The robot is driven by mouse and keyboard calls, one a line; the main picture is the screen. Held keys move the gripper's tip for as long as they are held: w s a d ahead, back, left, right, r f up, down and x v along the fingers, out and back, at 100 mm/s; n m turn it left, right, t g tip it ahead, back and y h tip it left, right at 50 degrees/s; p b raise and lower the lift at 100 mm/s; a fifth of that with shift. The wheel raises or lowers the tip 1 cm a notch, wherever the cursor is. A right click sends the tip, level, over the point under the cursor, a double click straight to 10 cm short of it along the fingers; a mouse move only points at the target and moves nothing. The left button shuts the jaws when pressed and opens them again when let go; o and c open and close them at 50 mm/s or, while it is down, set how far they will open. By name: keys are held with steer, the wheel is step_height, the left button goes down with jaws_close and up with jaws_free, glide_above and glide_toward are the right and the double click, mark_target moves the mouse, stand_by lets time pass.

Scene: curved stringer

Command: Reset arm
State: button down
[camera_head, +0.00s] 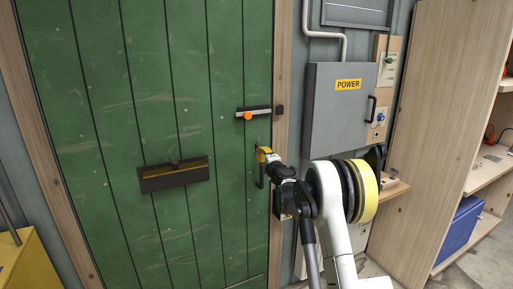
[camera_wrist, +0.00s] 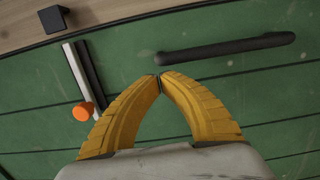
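My gripper (camera_head: 264,152) is in front of the green door (camera_head: 150,80), close to the door's dark handle (camera_head: 261,171). In the wrist view its two yellow fingers (camera_wrist: 159,78) meet at their tips, with nothing between them. The dark bar handle (camera_wrist: 225,47) lies just beyond the tips in that view, and I cannot tell if they touch it. My white arm (camera_head: 328,200) reaches in from the lower right.
A bolt with an orange knob (camera_head: 248,115) is on the door above my gripper. A dark letter slot (camera_head: 174,174) is to the left. A grey POWER box (camera_head: 338,110) is on the wall to the right. Wooden shelving (camera_head: 450,110) stands at far right.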

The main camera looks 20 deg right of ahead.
steer(key=s+a+r+m+g+h+p, duration=0.1)
steer(key=s+a+r+m+g+h, duration=0.15)
steer(key=s+r+m, duration=0.65)
steer(key=s+a+r+m+g+h, duration=0.1)
steer(key=s+a+r+m+h, duration=0.3)
steer(key=s, duration=0.9)
steer(key=s+a+f+m+g+y, duration=0.1)
steer(key=s+a+f, duration=0.4)
steer(key=s, duration=0.6)
steer(key=s+a+f+m+g+y, duration=0.1)
steer(key=s+a+f+g+y, duration=0.3)
steer(key=s, duration=0.7)
steer(key=s+a+f+m+g+y, duration=0.2)
steer(key=s+a+f, duration=0.4)
steer(key=s, duration=0.5)
steer(key=shift+s+a+f+y, duration=0.25)
steer(key=shift+a+f+y, duration=0.1)
steer(key=shift+a, duration=0.85)
